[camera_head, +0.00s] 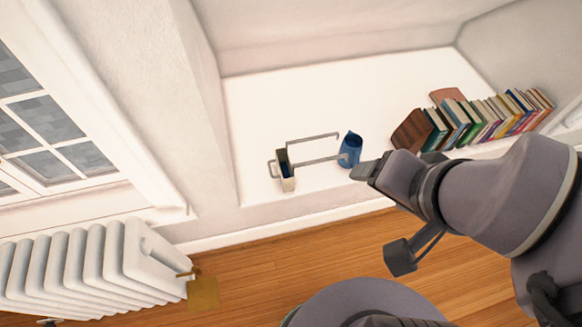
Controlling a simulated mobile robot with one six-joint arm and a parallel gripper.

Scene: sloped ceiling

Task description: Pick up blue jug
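The blue jug (350,147) stands on the white ledge (300,95), near its front edge. My gripper (358,171) reaches in from the right, its tip just below the jug's base in the picture. Whether it touches the jug cannot be told from this view. The gripper is seen from the side and its finger gap is not clear. The lower part of the jug is close to the gripper tip.
A narrow pale container (287,183) with a dark blue inside and a thin metal frame (315,161) stand left of the jug. A row of books (480,118) is to the right. The ledge behind is clear. A white radiator (90,262) stands at lower left.

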